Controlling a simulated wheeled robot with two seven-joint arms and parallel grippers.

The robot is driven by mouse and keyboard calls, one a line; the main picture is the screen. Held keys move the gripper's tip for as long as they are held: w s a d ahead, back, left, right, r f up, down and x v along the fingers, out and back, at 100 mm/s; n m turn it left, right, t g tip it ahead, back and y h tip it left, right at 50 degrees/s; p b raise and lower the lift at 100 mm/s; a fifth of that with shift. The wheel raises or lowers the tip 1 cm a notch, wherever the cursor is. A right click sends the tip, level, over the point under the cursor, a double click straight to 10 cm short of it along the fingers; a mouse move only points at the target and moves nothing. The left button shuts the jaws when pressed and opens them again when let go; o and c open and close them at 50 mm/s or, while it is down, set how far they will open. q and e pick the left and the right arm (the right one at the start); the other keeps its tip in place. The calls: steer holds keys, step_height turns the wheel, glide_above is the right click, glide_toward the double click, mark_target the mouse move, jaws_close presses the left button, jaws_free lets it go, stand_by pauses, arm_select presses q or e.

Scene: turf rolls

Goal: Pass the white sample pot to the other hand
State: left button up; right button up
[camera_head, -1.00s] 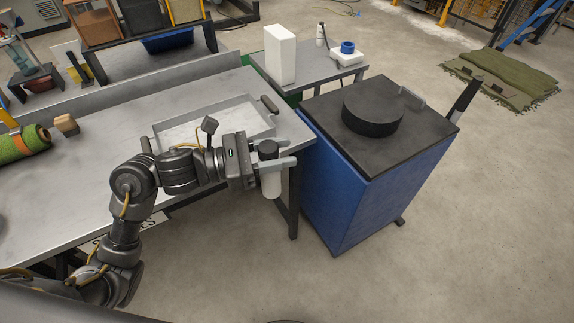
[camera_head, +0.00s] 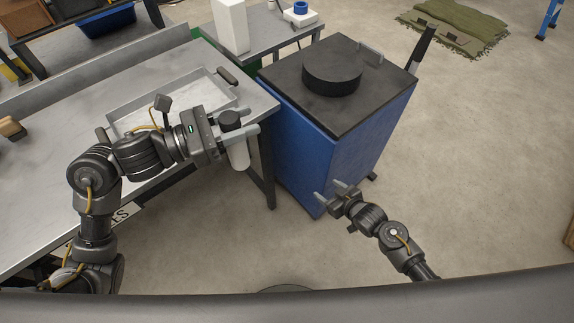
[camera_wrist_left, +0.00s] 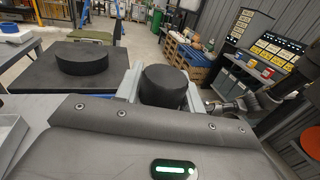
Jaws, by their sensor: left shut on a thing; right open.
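The white sample pot (camera_head: 238,153) has a black lid and hangs upright in my left gripper (camera_head: 240,133). My left gripper is shut around it, just off the right end of the metal workbench. In the left wrist view the pot's black lid (camera_wrist_left: 164,86) shows between the fingers, which hide part of the pot. My right gripper (camera_head: 333,191) is open and empty, low and to the right of the pot, in front of the blue cabinet. My right arm also shows at the right in the left wrist view (camera_wrist_left: 225,106).
The metal workbench (camera_head: 60,150) bears a shallow metal tray (camera_head: 128,124). A blue cabinet (camera_head: 335,150) with a black top carries a round black block (camera_head: 331,74). A small table with a white box (camera_head: 231,25) stands behind.

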steer(key=a+r+n+y, duration=0.1)
steer(key=a+r+y, duration=0.15)
steer(key=r, duration=0.45)
steer(key=s+a+r+n+y, duration=0.1)
steer(key=a+r, duration=0.3)
steer(key=r, duration=0.2)
steer(key=a+r+n+y, duration=0.1)
steer(key=a+r+y, duration=0.15)
steer(key=r, duration=0.45)
steer(key=n+g+y, duration=0.1)
steer(key=n+y, duration=0.2)
steer(key=y, duration=0.1)
glide_toward(245, 150)
steer(key=shift+w+a+r+m, duration=0.15)
steer(key=shift+a+r+m, duration=0.05)
steer(key=shift+r+m, duration=0.1)
steer(key=x, duration=1.1)
steer(key=shift+w+a+f, duration=0.2)
steer(key=shift+a+f, duration=0.15)
